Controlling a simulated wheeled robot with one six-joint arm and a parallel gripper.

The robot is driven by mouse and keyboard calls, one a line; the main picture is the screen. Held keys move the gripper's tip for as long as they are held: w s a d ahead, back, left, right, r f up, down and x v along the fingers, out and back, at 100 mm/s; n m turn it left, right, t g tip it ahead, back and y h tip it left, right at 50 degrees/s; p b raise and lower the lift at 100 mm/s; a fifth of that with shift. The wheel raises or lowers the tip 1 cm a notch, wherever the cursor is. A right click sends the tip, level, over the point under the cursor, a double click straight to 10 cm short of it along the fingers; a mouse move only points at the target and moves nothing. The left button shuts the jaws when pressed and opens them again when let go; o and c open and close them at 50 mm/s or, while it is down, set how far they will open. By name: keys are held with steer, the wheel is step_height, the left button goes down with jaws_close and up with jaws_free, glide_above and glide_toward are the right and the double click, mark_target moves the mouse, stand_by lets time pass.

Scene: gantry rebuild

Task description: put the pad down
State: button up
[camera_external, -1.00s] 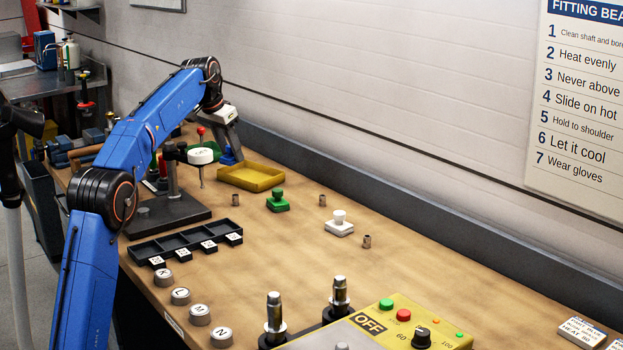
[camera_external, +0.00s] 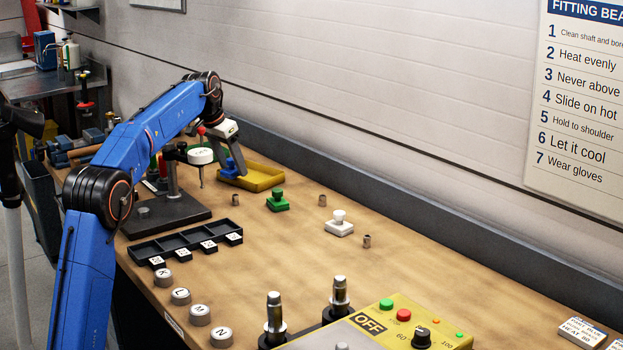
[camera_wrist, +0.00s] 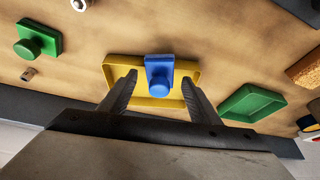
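The blue pad (camera_wrist: 159,67) with its round knob is at the yellow tray (camera_wrist: 110,68) in the wrist view, overlapping the tray's upper rim there. In the external view the blue pad (camera_external: 232,168) is at the left end of the yellow tray (camera_external: 262,181). I cannot tell whether it lies flat on the tray floor. My gripper (camera_wrist: 159,77) has one finger on each side of the pad, with a gap showing on both sides, so it is open. In the external view my gripper (camera_external: 236,155) is just above the pad, and its fingertips are partly hidden.
A green tray (camera_wrist: 252,104) lies beside the yellow one. A green pad (camera_external: 277,200) and a white pad (camera_external: 339,226) stand on the bench to the right. A dial gauge stand (camera_external: 170,212) is close to my arm. Open bench lies at the middle right.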

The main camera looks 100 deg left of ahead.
steer(key=shift+r, duration=0.1)
steer(key=v, duration=1.2)
stand_by(0.4)
